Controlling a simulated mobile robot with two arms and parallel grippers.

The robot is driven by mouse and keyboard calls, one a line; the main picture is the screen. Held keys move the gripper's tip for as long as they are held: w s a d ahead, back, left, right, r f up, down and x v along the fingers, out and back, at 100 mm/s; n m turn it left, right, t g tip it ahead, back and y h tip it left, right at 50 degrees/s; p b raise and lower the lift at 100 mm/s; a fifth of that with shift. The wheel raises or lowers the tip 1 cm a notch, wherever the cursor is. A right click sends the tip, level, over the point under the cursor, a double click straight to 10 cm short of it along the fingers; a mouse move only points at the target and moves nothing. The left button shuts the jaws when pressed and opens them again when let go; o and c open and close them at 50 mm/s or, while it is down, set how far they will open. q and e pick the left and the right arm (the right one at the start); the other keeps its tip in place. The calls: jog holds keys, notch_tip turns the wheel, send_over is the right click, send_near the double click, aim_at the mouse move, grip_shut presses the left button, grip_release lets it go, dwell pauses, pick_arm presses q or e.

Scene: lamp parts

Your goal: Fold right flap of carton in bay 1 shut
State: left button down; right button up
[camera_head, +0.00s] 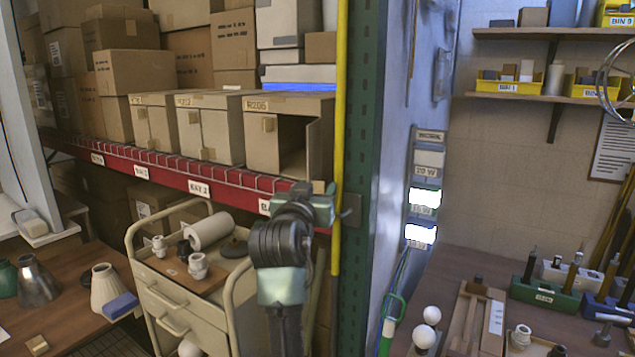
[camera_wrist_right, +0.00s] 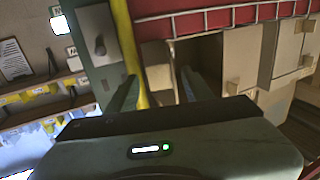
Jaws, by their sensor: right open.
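The rightmost carton (camera_head: 290,104) on the red-fronted shelf has an open, dark front. Its right flap (camera_head: 314,143) stands out from the right edge of the opening. My right gripper (camera_head: 323,188) is open, just below and in front of that flap, near the shelf's front edge. In the right wrist view the open fingers (camera_wrist_right: 159,76) have a pale brown panel between them, probably the flap (camera_wrist_right: 158,78). The dark carton opening (camera_wrist_right: 200,55) lies beside them. I cannot tell whether a finger touches the flap. The shelf label below this carton is mostly hidden by my arm. My left gripper is not in view.
A yellow pole (camera_head: 341,90) and a green rack upright (camera_head: 360,150) stand close on the right of the flap. Two closed cartons (camera_head: 209,128) stand to the left. A cream cart (camera_head: 185,300) with lamp parts stands below. A workbench (camera_head: 455,265) is at right.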

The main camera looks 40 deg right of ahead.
jog(key=shift+x, duration=1)
grip_shut()
dwell(0.7)
